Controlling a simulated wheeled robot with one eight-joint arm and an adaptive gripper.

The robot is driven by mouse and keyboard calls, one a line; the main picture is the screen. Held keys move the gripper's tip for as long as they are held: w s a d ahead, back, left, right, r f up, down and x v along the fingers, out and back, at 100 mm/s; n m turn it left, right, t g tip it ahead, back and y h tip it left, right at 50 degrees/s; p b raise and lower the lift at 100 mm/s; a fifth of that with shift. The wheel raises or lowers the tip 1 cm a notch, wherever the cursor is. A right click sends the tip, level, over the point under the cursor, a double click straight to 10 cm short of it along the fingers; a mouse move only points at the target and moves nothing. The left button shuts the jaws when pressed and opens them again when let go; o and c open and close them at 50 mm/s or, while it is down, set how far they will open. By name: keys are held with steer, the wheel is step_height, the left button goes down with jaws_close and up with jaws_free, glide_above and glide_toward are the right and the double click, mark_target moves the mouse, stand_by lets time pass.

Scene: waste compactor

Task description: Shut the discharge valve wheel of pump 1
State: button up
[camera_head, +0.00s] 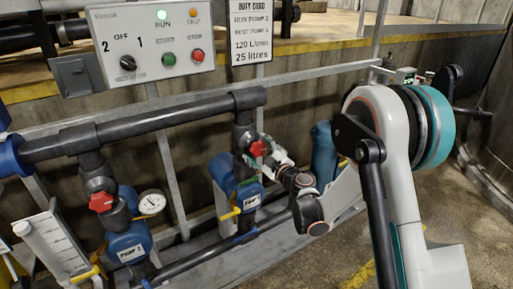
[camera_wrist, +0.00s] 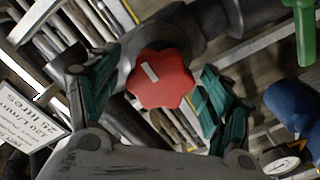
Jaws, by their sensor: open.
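The left pump (camera_head: 127,245) is blue, with a label that seems to read Pump 1. A red valve wheel (camera_head: 101,201) sits on the dark pipe above it, with no gripper near it. A second red valve wheel (camera_head: 257,148) is above the right blue pump (camera_head: 226,172), whose label is too small to read surely. My gripper (camera_head: 266,153) is at this right-hand wheel. In the wrist view, a red lobed wheel (camera_wrist: 161,79) with a white mark lies between the open green fingers of my gripper (camera_wrist: 160,88). I cannot tell whether the fingers touch it.
A control panel (camera_head: 151,43) with a lit green RUN lamp and a duty card (camera_head: 251,31) are above the pipe (camera_head: 150,124). A pressure gauge (camera_head: 151,203) stands beside the left pump. Yellow-handled valves are low down. Open floor (camera_head: 435,215) lies at the right.

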steer(key=shift+c, duration=0.3)
steer(key=c, duration=1)
